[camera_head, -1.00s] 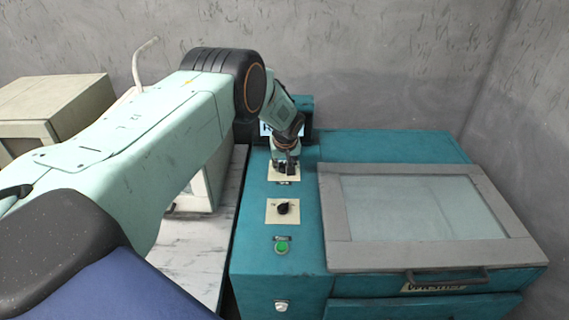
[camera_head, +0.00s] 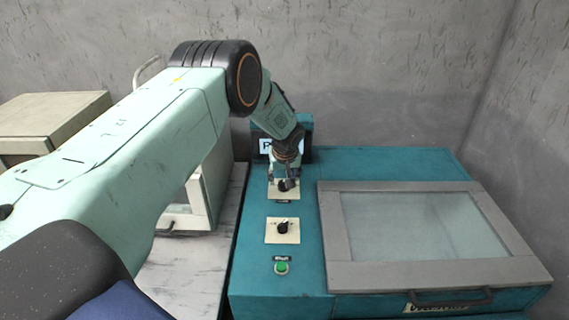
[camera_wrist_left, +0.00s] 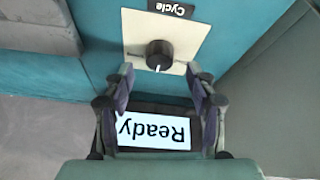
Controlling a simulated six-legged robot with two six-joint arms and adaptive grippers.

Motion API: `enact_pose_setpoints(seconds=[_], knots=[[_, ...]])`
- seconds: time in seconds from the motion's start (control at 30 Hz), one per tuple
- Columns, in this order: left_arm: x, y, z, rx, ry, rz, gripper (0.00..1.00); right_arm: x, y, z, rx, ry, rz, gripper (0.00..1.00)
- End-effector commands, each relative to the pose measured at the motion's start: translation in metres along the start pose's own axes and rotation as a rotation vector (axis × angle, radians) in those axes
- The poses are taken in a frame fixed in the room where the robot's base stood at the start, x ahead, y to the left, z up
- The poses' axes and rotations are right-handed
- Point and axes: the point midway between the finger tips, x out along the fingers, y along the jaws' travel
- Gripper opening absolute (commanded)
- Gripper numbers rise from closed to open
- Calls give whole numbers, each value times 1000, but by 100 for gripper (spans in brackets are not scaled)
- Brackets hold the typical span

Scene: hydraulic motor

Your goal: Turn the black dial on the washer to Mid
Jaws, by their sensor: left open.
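The teal washer (camera_head: 300,290) carries two black dials on pale plates. The far dial (camera_head: 286,186) is just below my left gripper (camera_head: 283,178), which partly covers it in the head view. The near dial (camera_head: 283,227) stands clear of the gripper. In the left wrist view, the far dial (camera_wrist_left: 159,54) has a white pointer mark and a "Cycle" label (camera_wrist_left: 170,8) beside its plate. My open left fingers (camera_wrist_left: 160,88) are spread apart and empty, with the dial beyond the gap. I cannot read any Mid marking. My right gripper is not in view.
A screen reading "Ready" (camera_wrist_left: 152,133) stands behind the far dial. A green button (camera_head: 282,268) is on the front of the panel. A grey-framed glass lid (camera_head: 335,240) fills the right. A marble-topped table (camera_head: 185,270) and pale box (camera_head: 45,115) are at left.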

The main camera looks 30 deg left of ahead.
Motion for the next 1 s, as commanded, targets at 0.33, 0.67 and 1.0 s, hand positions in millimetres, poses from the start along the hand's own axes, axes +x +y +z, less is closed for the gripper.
enact_pose_setpoints(seconds=[0.33,0.67,1.0], knots=[[-60,1,-1,-1,3,4,57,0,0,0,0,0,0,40],[-88,0,-1,0,3,2,57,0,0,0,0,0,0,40],[-89,0,-1,0,3,2,57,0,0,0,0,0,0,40]])
